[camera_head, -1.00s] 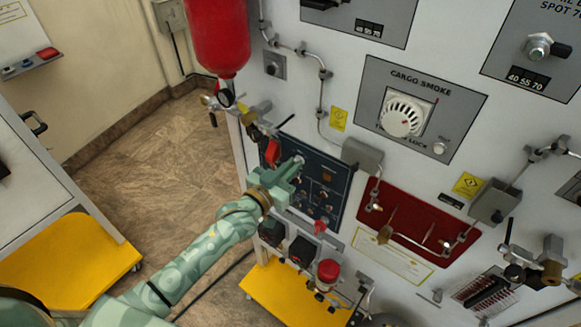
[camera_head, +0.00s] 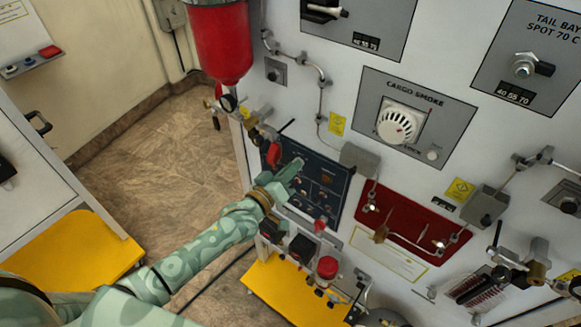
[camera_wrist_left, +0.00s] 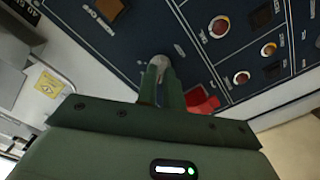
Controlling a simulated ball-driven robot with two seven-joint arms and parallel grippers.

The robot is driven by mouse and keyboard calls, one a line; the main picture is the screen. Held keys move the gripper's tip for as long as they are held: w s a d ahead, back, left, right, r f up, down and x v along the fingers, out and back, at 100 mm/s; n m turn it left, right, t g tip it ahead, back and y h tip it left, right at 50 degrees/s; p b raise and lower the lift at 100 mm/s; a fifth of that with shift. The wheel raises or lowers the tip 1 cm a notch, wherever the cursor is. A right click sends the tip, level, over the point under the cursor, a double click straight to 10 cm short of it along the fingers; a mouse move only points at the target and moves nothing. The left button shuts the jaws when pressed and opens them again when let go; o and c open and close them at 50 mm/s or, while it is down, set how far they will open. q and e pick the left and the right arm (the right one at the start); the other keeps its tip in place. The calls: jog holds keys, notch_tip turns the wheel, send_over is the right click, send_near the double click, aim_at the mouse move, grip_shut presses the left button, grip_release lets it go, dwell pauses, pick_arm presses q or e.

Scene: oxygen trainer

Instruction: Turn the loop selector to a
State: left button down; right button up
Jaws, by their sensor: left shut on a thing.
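My left gripper (camera_head: 296,168) is at the upper part of a dark blue control panel (camera_head: 330,203) on the grey wall. In the left wrist view its two green fingers (camera_wrist_left: 161,78) are shut on a small rounded grey knob (camera_wrist_left: 158,63) on the panel (camera_wrist_left: 120,45). The fingers hide most of the knob, so its pointer and the marks around it cannot be read. I cannot read a loop label beside it. My right gripper does not show.
A red cylinder (camera_head: 219,45) with a gauge hangs above and left of the panel. A red cover (camera_wrist_left: 202,101) lies close to the fingers. A red board (camera_head: 412,229) with fittings is at the right, and a yellow platform (camera_head: 290,295) is below.

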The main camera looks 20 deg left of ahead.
pick_arm(q)
jog(key=shift+n, duration=0.6)
jog(key=c, duration=1.5)
grip_release()
jog(key=v, duration=1.6)
jog(key=shift+s+a, duration=0.1)
jog(key=shift+s, duration=0.05)
